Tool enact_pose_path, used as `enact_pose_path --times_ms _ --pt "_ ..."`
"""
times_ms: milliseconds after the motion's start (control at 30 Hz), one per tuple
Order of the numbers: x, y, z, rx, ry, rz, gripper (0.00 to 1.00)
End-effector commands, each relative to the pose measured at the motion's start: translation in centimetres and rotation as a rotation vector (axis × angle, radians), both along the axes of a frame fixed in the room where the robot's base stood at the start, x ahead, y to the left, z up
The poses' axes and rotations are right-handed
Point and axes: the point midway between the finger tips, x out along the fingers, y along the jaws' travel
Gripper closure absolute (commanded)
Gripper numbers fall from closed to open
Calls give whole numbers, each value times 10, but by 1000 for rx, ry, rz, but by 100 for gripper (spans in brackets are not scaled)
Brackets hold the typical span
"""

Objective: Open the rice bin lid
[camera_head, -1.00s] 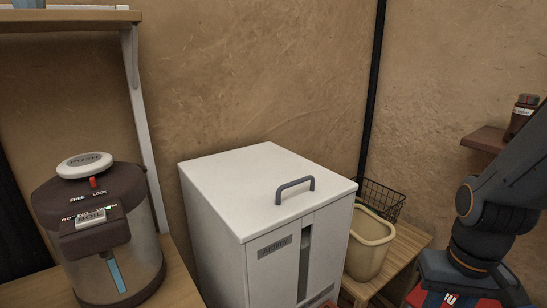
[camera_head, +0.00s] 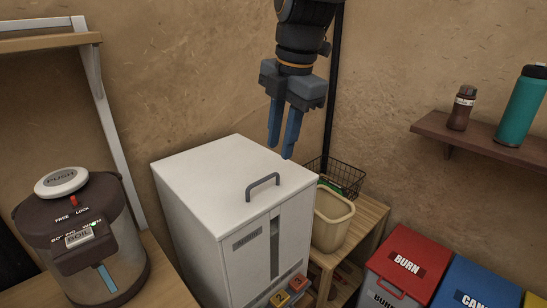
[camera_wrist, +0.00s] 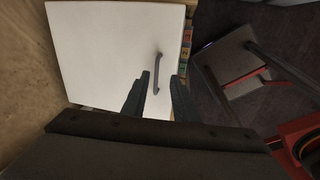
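The rice bin (camera_head: 215,230) is a white box with a flat lid (camera_head: 225,178) that lies shut. A grey bar handle (camera_head: 263,187) stands on the lid near its front edge. My gripper (camera_head: 281,152) points down above the lid's back right side, apart from the handle. Its two blue fingers are spread with nothing between them. In the wrist view the lid (camera_wrist: 108,60) fills the upper left, and the handle (camera_wrist: 157,73) shows just beyond the open fingers (camera_wrist: 157,95).
A hot water pot (camera_head: 80,240) stands left of the bin. A beige tub (camera_head: 332,220) and a wire basket (camera_head: 337,175) sit on a wooden stand at right. Red and blue bins (camera_head: 405,263) stand at lower right, below a shelf (camera_head: 480,145) with bottles.

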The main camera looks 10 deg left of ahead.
Motion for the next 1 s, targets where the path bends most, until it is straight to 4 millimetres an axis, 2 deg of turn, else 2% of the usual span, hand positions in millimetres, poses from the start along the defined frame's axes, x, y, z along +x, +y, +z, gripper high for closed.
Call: enact_pose_path --times_ms 67,167,500,667,1000 --pt "-1 6 6 -2 -7 49 74" --pt "0 9 2 -4 -9 69 74" --pt "5 15 -48 -6 -7 66 74" --pt "8 17 -63 -4 -8 66 74" --pt "9 18 -69 -3 -10 65 74"
